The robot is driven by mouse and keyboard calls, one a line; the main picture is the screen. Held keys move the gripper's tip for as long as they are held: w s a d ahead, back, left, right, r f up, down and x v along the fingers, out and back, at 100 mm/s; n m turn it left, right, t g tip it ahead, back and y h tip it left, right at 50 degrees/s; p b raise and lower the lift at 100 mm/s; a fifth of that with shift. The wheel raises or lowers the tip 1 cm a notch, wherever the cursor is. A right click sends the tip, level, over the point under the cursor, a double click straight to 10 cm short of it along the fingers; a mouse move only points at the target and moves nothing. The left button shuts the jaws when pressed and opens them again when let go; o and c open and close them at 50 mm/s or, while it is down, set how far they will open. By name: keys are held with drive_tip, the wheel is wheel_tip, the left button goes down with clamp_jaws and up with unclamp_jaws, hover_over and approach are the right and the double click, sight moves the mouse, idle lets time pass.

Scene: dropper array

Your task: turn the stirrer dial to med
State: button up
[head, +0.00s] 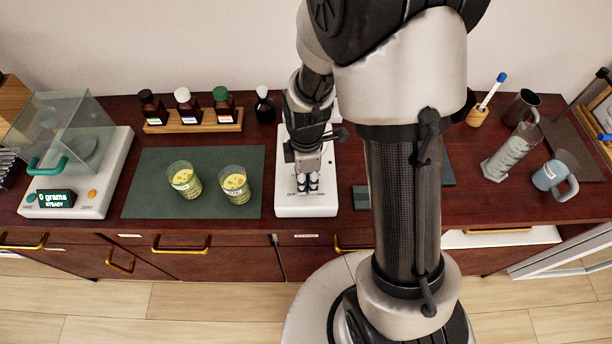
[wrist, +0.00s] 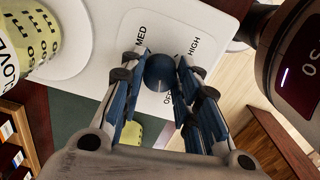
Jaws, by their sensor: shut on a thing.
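My gripper (head: 307,187) is over the stirrer's front part. In the wrist view my gripper (wrist: 158,80) has its blue fingers closed on both sides of the dial. I cannot make out a pointer on the dial, so its setting cannot be told.
Two yellow-filled cups (head: 185,180) (head: 235,184) stand on the green mat (head: 147,205). A bottle rack (head: 195,121) is behind, and a balance (head: 75,180) stands far left.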

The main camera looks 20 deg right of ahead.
drive_tip(key=m, duration=1.5)
drive_tip(key=shift+m+p, duration=0.3)
drive_tip(key=m, duration=1.3)
idle(0.3)
drive_tip(key=o, duration=1.1)
